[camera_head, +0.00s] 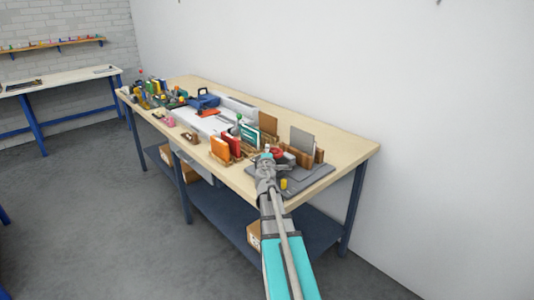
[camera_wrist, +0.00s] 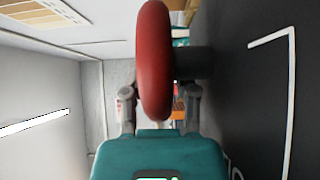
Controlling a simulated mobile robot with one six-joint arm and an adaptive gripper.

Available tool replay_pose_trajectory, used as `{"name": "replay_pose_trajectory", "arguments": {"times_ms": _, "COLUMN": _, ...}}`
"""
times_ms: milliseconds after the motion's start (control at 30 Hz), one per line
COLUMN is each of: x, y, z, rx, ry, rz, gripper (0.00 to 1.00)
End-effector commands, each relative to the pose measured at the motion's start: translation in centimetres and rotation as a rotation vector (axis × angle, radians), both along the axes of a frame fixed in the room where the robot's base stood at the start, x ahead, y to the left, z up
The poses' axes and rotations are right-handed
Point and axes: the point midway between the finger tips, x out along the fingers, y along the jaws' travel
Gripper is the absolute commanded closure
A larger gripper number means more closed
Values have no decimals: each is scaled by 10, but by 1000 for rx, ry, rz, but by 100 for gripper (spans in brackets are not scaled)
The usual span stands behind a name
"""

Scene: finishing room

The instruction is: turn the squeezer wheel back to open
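The red squeezer wheel (camera_wrist: 154,62) stands edge-on in the middle of the wrist view, with a dark hub or shaft (camera_wrist: 194,62) to its right. My gripper (camera_wrist: 160,100) has its two fingers apart, one on each side of the wheel's lower part. Gaps show between the fingers and the rim, so I see no grip on it. In the head view my gripper (camera_head: 266,158) is at the near right end of the workbench, beside the small red wheel (camera_head: 277,153). My arm hides part of the squeezer there.
The workbench (camera_head: 345,148) carries upright boards and books in wooden holders close by, including a grey panel (camera_head: 301,139) and an orange one (camera_head: 220,149). A small yellow item (camera_head: 284,184) stands near my wrist. A white wall rises behind the bench.

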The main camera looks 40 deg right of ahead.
Motion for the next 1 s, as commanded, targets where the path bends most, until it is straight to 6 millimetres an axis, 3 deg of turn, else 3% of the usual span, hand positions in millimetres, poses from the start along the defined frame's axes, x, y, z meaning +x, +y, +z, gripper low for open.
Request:
{"name": "replay_pose_trajectory", "arguments": {"times_ms": 367, "x": -9, "y": 7, "z": 0, "rx": 0, "ry": 0, "rz": -1, "gripper": 61}}
{"name": "replay_pose_trajectory", "arguments": {"times_ms": 1000, "x": -81, "y": 67, "z": 0, "rx": 0, "ry": 0, "rz": 0, "gripper": 61}}
